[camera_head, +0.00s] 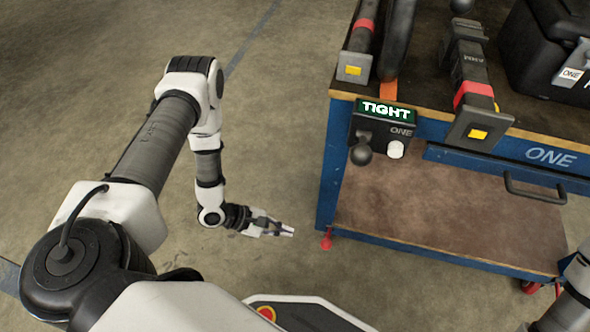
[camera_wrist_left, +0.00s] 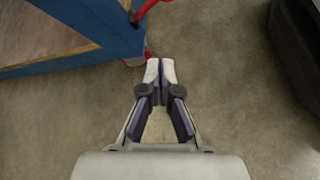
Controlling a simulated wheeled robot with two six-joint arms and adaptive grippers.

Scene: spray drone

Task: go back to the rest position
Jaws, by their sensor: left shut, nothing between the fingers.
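My left gripper (camera_head: 288,231) is shut and empty. In the head view it is low over the floor, left of the blue workbench's front leg and apart from it. In the left wrist view its fingertips (camera_wrist_left: 160,63) meet above bare floor, near a corner of the blue workbench frame (camera_wrist_left: 105,50). My left arm reaches in from the left and bends down at the elbow. Part of my right arm shows at the lower right edge of the head view, but its gripper is out of view.
The blue workbench (camera_head: 334,165) stands at the right, with a drawer handle (camera_head: 535,190) and a box with a lit TIGHT sign (camera_head: 386,111) on its front. Black arms with red bands (camera_head: 472,92) and a black case (camera_head: 545,50) lie on top. The floor (camera_head: 270,130) at the left is clear.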

